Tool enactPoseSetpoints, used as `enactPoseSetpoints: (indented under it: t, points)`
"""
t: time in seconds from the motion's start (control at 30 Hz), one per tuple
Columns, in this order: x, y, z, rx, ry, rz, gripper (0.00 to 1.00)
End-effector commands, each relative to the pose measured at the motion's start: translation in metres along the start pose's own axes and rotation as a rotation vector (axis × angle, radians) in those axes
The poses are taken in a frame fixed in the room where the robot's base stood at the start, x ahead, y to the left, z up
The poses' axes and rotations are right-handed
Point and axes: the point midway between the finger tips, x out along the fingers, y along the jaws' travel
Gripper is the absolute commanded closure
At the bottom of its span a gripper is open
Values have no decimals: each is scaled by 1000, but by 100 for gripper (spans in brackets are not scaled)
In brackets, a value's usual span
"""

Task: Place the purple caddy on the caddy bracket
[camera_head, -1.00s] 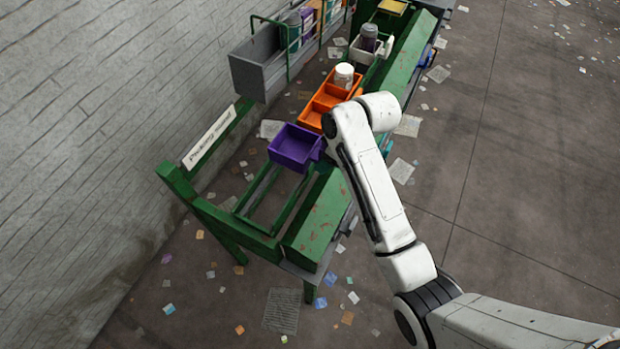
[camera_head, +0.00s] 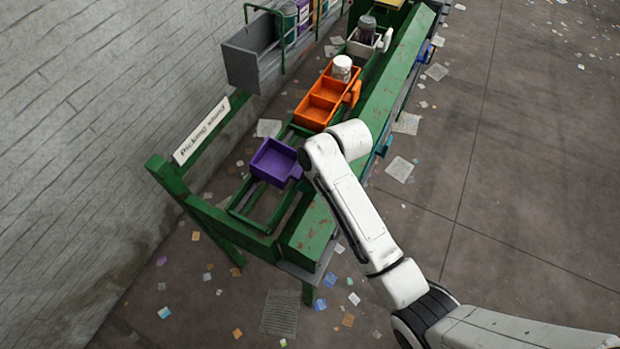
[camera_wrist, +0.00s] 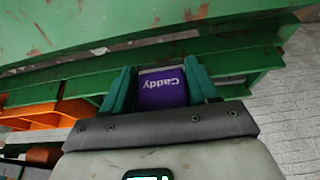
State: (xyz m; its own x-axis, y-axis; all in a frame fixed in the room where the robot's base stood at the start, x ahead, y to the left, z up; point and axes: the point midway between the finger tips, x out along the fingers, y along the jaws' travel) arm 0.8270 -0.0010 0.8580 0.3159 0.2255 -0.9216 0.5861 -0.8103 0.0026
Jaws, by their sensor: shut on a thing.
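The purple caddy (camera_head: 272,163) is an open box above the green rails at the near end of the belt frame in the head view. In the wrist view its face with the word "Caddy" (camera_wrist: 162,88) sits between the two teal fingers of my gripper (camera_wrist: 163,90). My gripper is shut on it. In the head view my arm hides the gripper and the caddy's right side. I cannot tell whether the caddy touches the rails below. I cannot make out a caddy bracket for certain.
An orange compartment tray (camera_head: 318,108) with a white jar (camera_head: 342,68) stands just beyond the caddy. A grey bin (camera_head: 258,62) is at the wall side. A "Picking stand" sign (camera_head: 201,130) is on the left. The green side beam (camera_head: 312,232) runs along the right.

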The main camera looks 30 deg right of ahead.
Motion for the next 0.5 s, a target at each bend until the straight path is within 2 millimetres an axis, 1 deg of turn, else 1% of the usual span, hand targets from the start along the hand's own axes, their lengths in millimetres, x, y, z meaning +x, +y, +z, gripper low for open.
enactPoseSetpoints:
  t: [0.13,0.17,0.4,0.5]
  points:
    - [2,-2,2,-1,-9,-6,100]
    - [2,-2,3,-1,-9,-6,38]
    - [1,-2,2,-1,-6,-5,15]
    - [0,-2,1,-1,-5,-4,15]
